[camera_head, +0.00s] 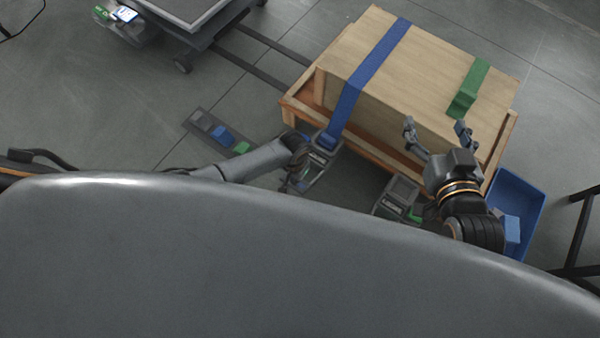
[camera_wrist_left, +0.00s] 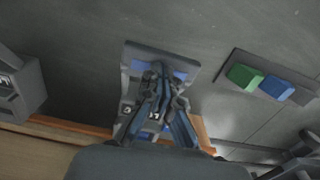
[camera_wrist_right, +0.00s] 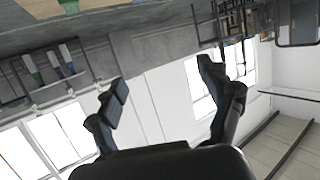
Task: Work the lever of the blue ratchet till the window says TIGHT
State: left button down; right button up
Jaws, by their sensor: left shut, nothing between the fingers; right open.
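The blue ratchet (camera_head: 322,158) sits at the near side of the wooden crate (camera_head: 350,62), where the blue strap (camera_head: 367,73) comes down. My left gripper (camera_head: 297,183) is at this ratchet, its fingers shut with nothing between them. In the left wrist view the shut fingers (camera_wrist_left: 162,82) lie over the middle of the ratchet housing (camera_wrist_left: 132,52) and hide much of it. Contact with the lever cannot be told, and no window word is readable. My right gripper (camera_head: 437,130) is open and empty above the crate's near right part; its spread fingers show in the right wrist view (camera_wrist_right: 160,85).
A second ratchet (camera_head: 397,195) with a green part stands right of the blue one, below the green strap (camera_head: 470,87). A blue bin (camera_head: 530,190) is at the right. A strip with grey, blue and green blocks (camera_head: 222,134) lies left on the floor. A cart (camera_head: 190,25) stands behind.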

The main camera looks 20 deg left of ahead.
pick_arm(q)
jog(key=shift+r+p, duration=0.3)
jog(key=shift+r, duration=0.1)
jog(key=shift+r+p, duration=0.3)
jog(key=shift+p, duration=0.05)
pick_arm(e)
jog(key=s+d+f+g+h, duration=0.1)
jog(key=s+d+f+g, duration=0.1)
jog(key=s+f+g, duration=0.1)
jog(key=shift+s+f+g, duration=0.4)
jog(key=shift+s+f, duration=0.05)
jog(key=shift+f, duration=0.7)
